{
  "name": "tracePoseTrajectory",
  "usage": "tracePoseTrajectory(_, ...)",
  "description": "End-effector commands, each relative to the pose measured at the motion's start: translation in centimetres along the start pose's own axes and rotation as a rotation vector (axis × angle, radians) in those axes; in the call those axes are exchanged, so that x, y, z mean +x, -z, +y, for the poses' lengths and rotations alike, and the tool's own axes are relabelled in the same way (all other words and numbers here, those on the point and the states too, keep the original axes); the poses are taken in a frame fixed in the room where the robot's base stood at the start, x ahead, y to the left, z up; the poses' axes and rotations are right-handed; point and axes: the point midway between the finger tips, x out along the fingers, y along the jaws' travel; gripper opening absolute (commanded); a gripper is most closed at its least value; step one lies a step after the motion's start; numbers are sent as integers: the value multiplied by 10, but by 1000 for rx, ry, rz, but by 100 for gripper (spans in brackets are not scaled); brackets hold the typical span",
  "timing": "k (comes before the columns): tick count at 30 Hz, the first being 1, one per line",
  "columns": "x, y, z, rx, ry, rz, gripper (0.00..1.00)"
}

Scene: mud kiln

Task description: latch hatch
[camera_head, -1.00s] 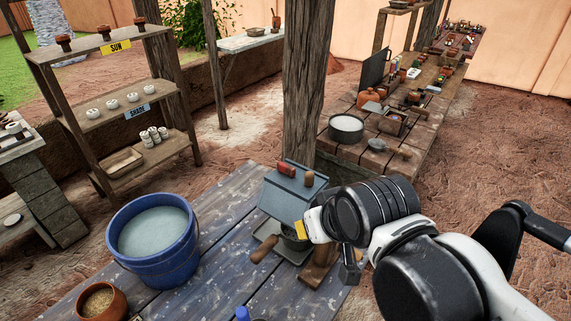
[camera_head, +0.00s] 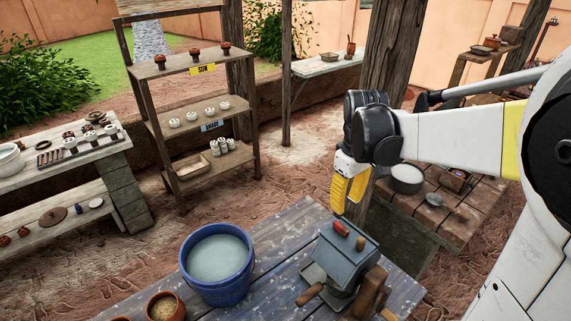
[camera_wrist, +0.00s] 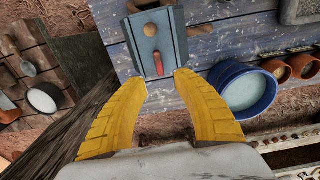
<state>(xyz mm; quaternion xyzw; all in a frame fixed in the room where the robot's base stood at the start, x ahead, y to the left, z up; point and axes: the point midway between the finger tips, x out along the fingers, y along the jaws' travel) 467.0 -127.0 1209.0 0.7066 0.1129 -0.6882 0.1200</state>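A grey-blue hatch box (camera_head: 336,258) with a sloped top sits on the blue-painted plank table. A red handle (camera_head: 341,228) and a round wooden knob (camera_head: 360,243) are on its top. My gripper (camera_head: 338,210) hangs above and behind the box, fingers down, apart from it. In the wrist view its yellow fingers (camera_wrist: 161,76) are spread and empty. The red handle (camera_wrist: 158,63) shows beyond the gap between the tips, with the knob (camera_wrist: 151,30) farther up. I cannot tell whether the red handle is latched.
A blue bucket of water (camera_head: 217,262) and a clay pot of grain (camera_head: 163,307) stand left of the box. Wooden handles (camera_head: 310,294) stick out at its base. A thick post (camera_head: 392,70) rises behind my gripper. Shelves (camera_head: 190,120) stand at the back left.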

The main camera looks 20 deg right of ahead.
Motion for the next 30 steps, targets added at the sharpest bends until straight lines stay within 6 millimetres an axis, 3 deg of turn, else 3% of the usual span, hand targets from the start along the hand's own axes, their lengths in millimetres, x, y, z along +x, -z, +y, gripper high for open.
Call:
tracePoseTrajectory(7, 13, 1, 10, -19, 21, -28, 34)
tracePoseTrajectory(21, 97, -1, 8, -18, 19, -26, 34)
tracePoseTrajectory(30, 109, -2, 7, -18, 19, -26, 34)
